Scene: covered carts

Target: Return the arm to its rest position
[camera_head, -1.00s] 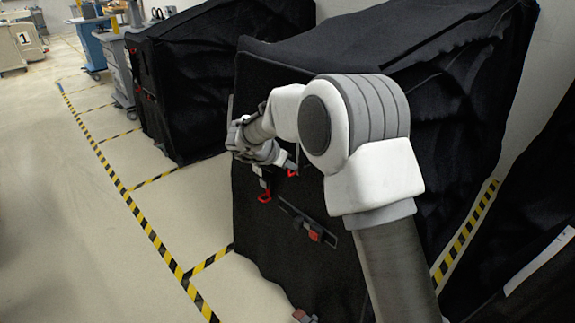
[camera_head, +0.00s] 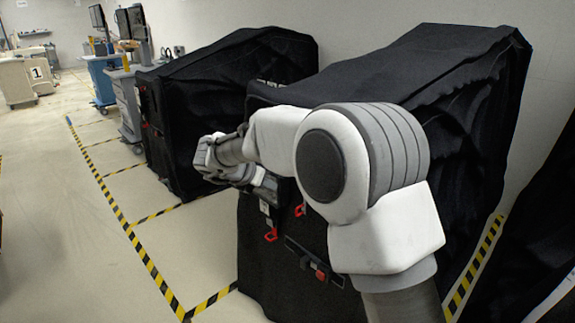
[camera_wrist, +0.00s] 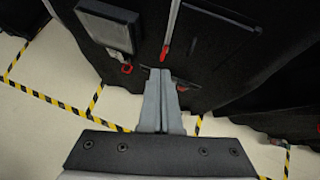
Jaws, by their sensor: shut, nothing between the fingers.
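My arm reaches from the lower right of the head view toward the nearest covered cart (camera_head: 460,70), a tall box under black cloth. Its front face carries red-ended latches or straps, among them a red clip (camera_head: 271,235). In the head view my gripper's fingertips are hard to make out against the black cover. In the wrist view my gripper (camera_wrist: 160,72) shows its two grey fingers closed together, with nothing between them. They point toward the black cart front, near a red handle (camera_wrist: 165,52). I cannot tell the exact gap to the cart.
Another black-covered cart (camera_head: 225,65) stands behind to the left. Beyond it are a grey cart (camera_head: 128,100) and a blue cart (camera_head: 103,80). Yellow-black floor tape (camera_head: 118,213) marks bays. A further black cover (camera_head: 545,215) stands at right.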

